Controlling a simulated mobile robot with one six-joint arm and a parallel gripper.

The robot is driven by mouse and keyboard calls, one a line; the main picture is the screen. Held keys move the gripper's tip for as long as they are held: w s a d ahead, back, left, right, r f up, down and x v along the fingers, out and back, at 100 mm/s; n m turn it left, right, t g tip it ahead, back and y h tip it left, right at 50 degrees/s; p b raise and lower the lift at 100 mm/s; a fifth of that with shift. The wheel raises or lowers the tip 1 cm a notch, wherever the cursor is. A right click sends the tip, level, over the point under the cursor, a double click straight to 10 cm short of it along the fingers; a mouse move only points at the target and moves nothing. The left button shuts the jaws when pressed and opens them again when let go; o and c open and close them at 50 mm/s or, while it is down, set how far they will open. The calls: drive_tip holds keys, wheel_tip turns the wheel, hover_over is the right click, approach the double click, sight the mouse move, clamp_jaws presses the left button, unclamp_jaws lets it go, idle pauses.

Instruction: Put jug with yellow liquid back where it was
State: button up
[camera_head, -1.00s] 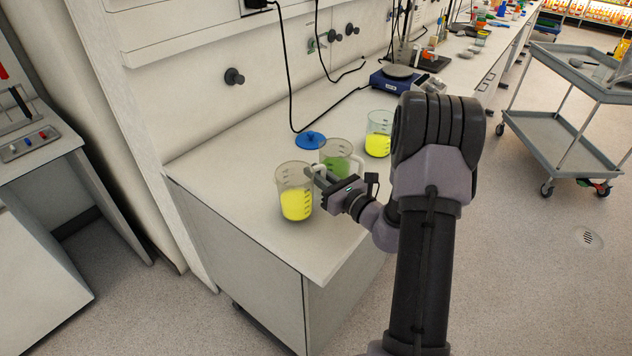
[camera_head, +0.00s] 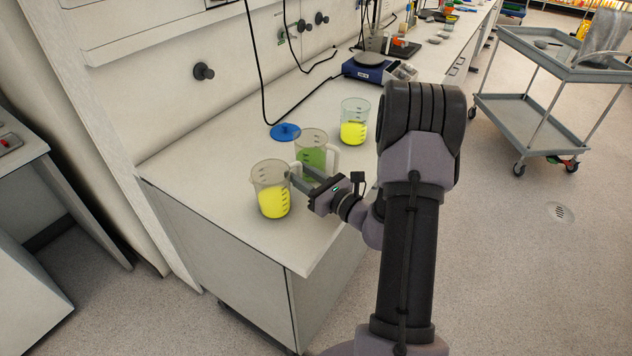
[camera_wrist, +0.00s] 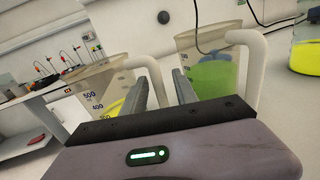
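The jug with yellow liquid (camera_head: 270,190) is a clear, graduated jug near the front edge of the white bench. It is upright in the head view, and I cannot tell whether its base touches the bench. My gripper (camera_head: 296,176) reaches it from the right, at its handle. In the wrist view the jug (camera_wrist: 112,82) is at the left, partly hidden by a finger. Its pale handle (camera_wrist: 152,72) runs between the fingers of my gripper (camera_wrist: 163,82), which look closed on it.
A jug with green liquid (camera_head: 312,152) stands close behind. Another vessel with yellow liquid (camera_head: 354,128) is farther back. A blue disc (camera_head: 285,131) lies beside the green jug. A blue hotplate (camera_head: 370,70) and cables are behind. The bench's left side is bare.

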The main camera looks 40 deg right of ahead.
drive_tip(key=s, duration=0.3)
drive_tip(key=s+d, duration=0.1)
drive_tip(key=s, duration=0.2)
drive_tip(key=s+p, duration=0.1)
drive_tip(key=s, duration=0.2)
drive_tip(key=shift+d, duration=0.25)
